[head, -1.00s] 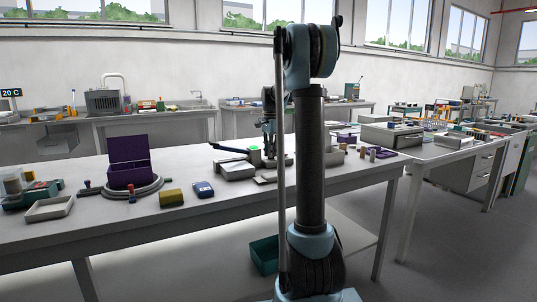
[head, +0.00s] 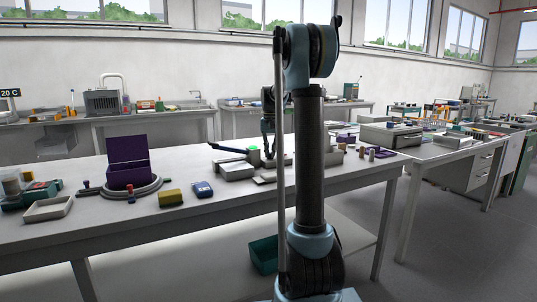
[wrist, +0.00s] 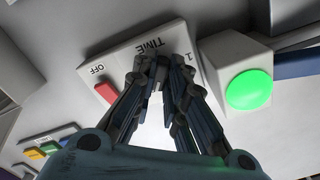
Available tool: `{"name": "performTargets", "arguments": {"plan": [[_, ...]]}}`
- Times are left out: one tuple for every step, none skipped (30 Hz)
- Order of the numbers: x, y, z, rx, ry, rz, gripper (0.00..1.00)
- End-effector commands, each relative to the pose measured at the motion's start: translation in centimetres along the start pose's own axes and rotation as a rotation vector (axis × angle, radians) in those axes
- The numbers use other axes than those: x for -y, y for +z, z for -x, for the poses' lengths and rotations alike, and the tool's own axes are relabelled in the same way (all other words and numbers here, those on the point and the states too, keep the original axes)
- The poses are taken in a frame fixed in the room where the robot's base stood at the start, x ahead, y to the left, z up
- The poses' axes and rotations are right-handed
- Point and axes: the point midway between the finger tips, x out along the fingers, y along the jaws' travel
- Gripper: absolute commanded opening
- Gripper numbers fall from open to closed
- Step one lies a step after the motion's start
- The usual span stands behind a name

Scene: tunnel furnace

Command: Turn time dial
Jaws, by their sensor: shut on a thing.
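In the wrist view, a white panel (wrist: 122,67) bears the upside-down word TIME, with OFF at left and a 1 at right. A red block (wrist: 106,93) lies beside OFF. My gripper (wrist: 162,68) reaches over the panel by the TIME label, its fingers close together at the tips. It is shut on the time dial, which the fingers mostly hide. In the head view my gripper (head: 268,150) is down at the device on the bench, partly behind my own arm, too small to show the dial.
A box with a round green button (wrist: 249,90) stands right of the panel. A device with coloured keys (wrist: 38,152) lies at lower left.

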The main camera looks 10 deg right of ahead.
Motion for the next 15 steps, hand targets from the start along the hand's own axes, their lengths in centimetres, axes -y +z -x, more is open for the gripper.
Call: {"name": "performTargets", "arguments": {"plan": [[-0.22,-0.13,-0.01,-0.002,0.004,0.018,0.00],[-0.22,-0.13,-0.01,-0.002,0.003,0.031,0.00],[-0.21,-0.13,0.00,-0.002,0.003,0.045,0.00],[-0.21,-0.13,0.00,-0.002,0.003,0.055,0.00],[-0.21,-0.13,0.00,-0.002,0.003,0.064,0.00],[-0.20,-0.13,0.00,-0.002,0.003,0.074,0.00],[-0.20,-0.13,0.00,-0.002,0.003,0.080,0.00],[-0.19,-0.13,0.00,-0.002,0.003,0.086,0.00],[-0.19,-0.13,0.00,-0.002,0.003,0.093,0.00],[-0.18,-0.13,0.00,-0.002,0.003,0.096,0.00],[-0.18,-0.13,0.00,-0.002,0.003,0.099,0.00],[-0.17,-0.13,0.00,-0.002,0.003,0.102,0.00],[-0.17,-0.13,0.00,-0.002,0.003,0.103,0.00],[-0.17,-0.14,0.00,-0.002,0.003,0.104,0.00],[-0.16,-0.13,0.00,-0.002,0.003,0.105,0.00]]}}
